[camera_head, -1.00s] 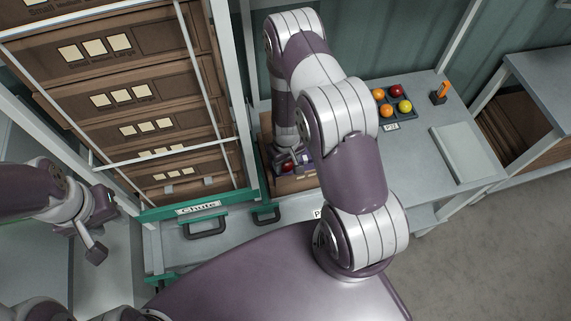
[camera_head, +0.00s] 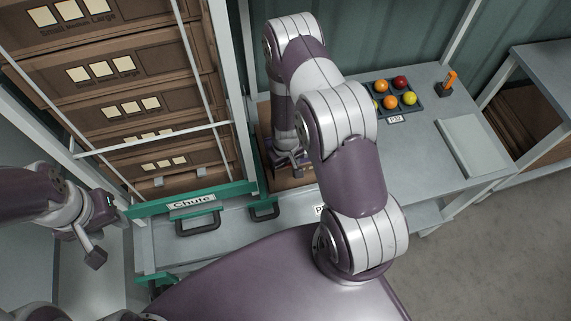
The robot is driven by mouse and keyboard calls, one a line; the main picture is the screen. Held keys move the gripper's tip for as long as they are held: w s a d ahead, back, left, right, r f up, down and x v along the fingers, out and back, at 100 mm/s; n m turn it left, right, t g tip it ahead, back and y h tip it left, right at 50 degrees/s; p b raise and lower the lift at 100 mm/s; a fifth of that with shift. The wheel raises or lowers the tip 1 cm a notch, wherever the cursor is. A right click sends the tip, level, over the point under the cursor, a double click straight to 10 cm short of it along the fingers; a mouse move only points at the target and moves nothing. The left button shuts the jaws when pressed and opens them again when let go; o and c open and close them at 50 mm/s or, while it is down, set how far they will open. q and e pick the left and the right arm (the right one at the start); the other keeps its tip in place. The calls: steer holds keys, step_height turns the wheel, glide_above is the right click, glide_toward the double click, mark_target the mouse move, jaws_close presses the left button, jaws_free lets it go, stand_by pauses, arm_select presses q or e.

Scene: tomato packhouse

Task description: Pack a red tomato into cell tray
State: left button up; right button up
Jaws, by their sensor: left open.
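The dark cell tray (camera_head: 421,107) lies on the bench behind my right arm. Its visible cells hold a red tomato (camera_head: 400,83), orange tomatoes (camera_head: 381,86) and a yellow tomato (camera_head: 410,98). A sliver of another yellow tomato shows at its left edge, partly covered by my arm. My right gripper (camera_head: 291,165) points down over a brown crate (camera_head: 288,184). Its fingertips are small and partly hidden, and I cannot tell whether it holds anything. My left gripper (camera_head: 104,231) is open and empty at the left, away from the tray.
The green-edged chute (camera_head: 190,203) and stacked brown boxes (camera_head: 150,103) stand left of the crate. A pale flat panel (camera_head: 471,145) and an orange-handled item (camera_head: 451,82) lie right of the tray. The bench between tray and panel is clear.

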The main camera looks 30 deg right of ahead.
stand_by(0.4)
steer(key=o, duration=0.8)
steer(key=c, duration=0.3)
step_height(320, 180, up, 6)
steer(key=p, duration=0.6)
steer(key=shift+r, duration=0.1)
